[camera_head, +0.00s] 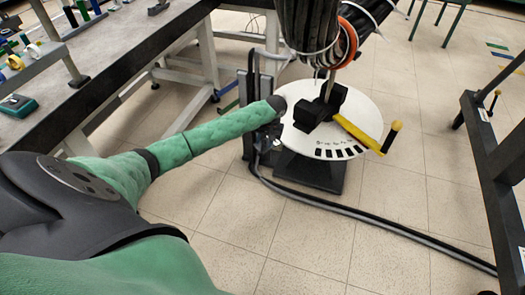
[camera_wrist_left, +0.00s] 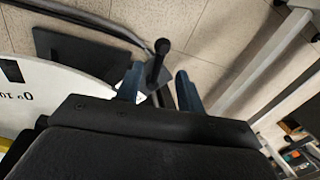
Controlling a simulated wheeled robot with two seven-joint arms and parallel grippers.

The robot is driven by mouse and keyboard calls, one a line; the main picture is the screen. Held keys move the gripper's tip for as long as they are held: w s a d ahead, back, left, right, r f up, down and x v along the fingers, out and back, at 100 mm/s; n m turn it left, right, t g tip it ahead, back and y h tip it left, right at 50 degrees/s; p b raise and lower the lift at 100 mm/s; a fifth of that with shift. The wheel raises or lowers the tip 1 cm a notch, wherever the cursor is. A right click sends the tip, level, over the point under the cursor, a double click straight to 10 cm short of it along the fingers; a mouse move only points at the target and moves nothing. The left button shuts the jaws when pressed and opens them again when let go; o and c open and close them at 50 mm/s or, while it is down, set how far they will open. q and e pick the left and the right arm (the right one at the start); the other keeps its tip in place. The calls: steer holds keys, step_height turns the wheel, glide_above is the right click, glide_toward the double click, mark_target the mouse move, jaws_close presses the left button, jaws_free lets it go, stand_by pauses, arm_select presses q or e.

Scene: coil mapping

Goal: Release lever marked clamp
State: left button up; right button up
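A lever with a round black knob (camera_wrist_left: 162,46) shows in the left wrist view, its stem running down between the two finger lines. My left gripper (camera_wrist_left: 158,78) has its dark blue fingers spread apart on either side of the stem; I cannot tell whether they touch it. In the head view my left gripper (camera_head: 268,137) is at the left edge of a white round disc (camera_head: 298,136), where the lever is mostly hidden. A yellow lever (camera_head: 358,134) with a yellow knob sticks out at the disc's right. No clamp marking is readable. My right gripper is out of view.
A black block (camera_head: 318,110) sits mid-disc under hanging cables (camera_head: 312,30). A dark base plate (camera_head: 312,173) and floor cables (camera_head: 375,214) lie below. A workbench (camera_head: 125,50) stands left and a black frame (camera_head: 490,150) right.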

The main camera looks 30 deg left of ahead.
mark_target(262, 151)
arm_select(q)
steer(key=f, duration=0.4)
steer(key=a+f, duration=0.1)
steer(key=f, duration=0.1)
steer(key=shift+s+a+f, duration=0.1)
steer(key=shift+s+f, duration=0.15)
steer(key=shift+s, duration=0.05)
jaws_close()
